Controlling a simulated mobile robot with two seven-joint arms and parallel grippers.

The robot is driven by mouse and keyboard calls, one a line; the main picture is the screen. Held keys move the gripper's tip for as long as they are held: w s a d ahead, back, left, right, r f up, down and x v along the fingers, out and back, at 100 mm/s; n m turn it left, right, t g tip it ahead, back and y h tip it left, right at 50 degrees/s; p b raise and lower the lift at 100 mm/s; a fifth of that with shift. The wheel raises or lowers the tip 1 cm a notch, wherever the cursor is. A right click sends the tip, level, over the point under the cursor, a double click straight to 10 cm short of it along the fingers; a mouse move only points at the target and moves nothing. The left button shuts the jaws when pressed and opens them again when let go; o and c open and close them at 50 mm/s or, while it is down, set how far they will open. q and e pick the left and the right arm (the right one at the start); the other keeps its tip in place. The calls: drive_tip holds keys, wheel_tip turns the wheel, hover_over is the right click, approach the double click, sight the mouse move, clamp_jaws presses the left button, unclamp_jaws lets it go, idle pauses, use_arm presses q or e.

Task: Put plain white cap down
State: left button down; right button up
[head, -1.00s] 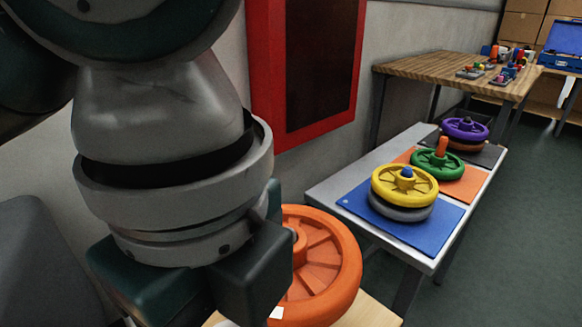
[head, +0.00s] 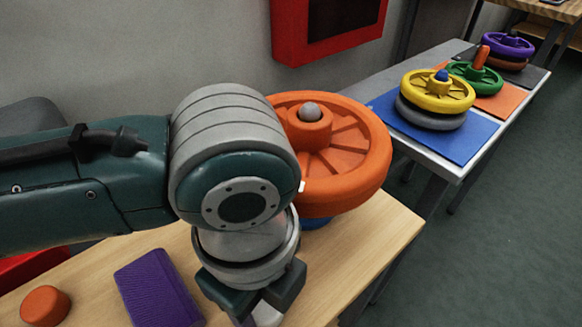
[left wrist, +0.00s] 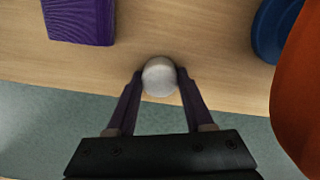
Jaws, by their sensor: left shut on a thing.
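The plain white cap (left wrist: 159,76) is a smooth round whitish piece held between the two fingertips of my left gripper (left wrist: 159,82) in the left wrist view. There my left gripper hangs down over the front edge area of the light wooden table (head: 370,243). Its fingertips are mostly cut off by the frame. The gap between cap and table top cannot be told. My right gripper is not in view.
A large orange wheel (head: 362,165) with a grey knob (head: 310,111) sits on a blue piece (head: 316,222). A purple block (head: 158,290) and an orange cap (head: 45,305) lie to the left. Bare wood lies between block and wheel. A bench (head: 408,152) with stacked wheels stands behind.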

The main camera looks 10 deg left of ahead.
use_arm(q)
drive_tip(key=shift+f, duration=0.15)
drive_tip(key=shift+c, duration=1.4)
unclamp_jaws()
drive_tip(key=s+d+r+n+h+p, duration=0.2)
drive_tip(key=d+r+n+p, duration=0.15)
drive_tip(key=r, duration=0.85)
drive_tip(key=s+a+n+t+y, duration=0.1)
drive_tip(key=s+a+n, duration=0.2)
drive_tip(key=a+n, duration=0.4)
drive_tip(key=s+a+f+n+t, duration=0.1)
drive_tip(key=s+a+n+t, duration=0.1)
drive_tip(key=a+n, duration=0.6)
drive_tip(key=shift+s+a+n+t+y, duration=0.15)
drive_tip(key=shift+s+n+t+y, duration=0.35)
drive_tip(key=shift+n, duration=0.55)
